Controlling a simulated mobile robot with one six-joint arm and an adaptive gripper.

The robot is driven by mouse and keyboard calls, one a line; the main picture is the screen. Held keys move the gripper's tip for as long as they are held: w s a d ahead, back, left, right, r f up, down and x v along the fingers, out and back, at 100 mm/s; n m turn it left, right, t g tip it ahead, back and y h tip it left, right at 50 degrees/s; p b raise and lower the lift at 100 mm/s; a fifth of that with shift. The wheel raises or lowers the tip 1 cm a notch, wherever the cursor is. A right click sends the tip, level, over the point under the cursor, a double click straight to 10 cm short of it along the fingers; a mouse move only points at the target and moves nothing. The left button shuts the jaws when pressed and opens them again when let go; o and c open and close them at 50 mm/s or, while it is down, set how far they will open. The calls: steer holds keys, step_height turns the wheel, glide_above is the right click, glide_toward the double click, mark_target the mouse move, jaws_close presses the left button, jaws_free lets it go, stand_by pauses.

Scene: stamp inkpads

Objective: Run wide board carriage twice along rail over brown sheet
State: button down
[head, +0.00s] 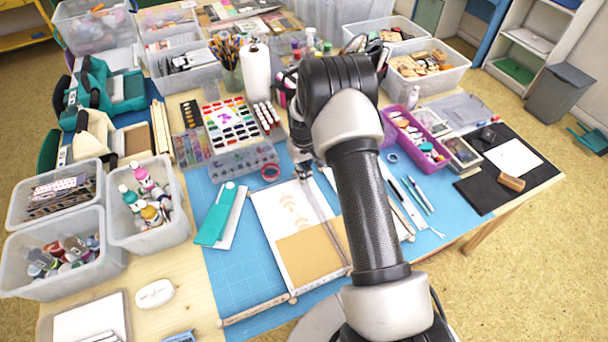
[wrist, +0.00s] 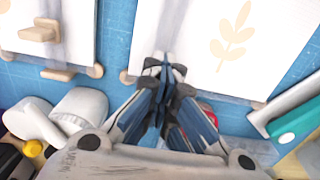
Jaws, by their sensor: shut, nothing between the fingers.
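The brown sheet (head: 305,258) lies on the near half of a white leaf-printed sheet (head: 285,212) on the blue mat. A greyish clear strip (head: 320,205), possibly the rail, runs lengthwise along the white sheet's right side. My gripper (head: 303,168) is shut and empty at the far end of this strip. In the wrist view my fingertips (wrist: 165,68) are close to the strip's end; I cannot tell if they touch. A wooden block with a raised handle (wrist: 40,32) sits on a separate pale board to the left there. I cannot tell which piece is the wide carriage.
A wooden-ended strip (head: 258,308) lies along the mat's near edge. A paint set (head: 233,122) and clear case (head: 243,158) stand beyond. My arm hides part of the mat's right side.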

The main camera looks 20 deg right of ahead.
steer(key=c, duration=1.4)
jaws_free()
step_height(320, 180, up, 12)
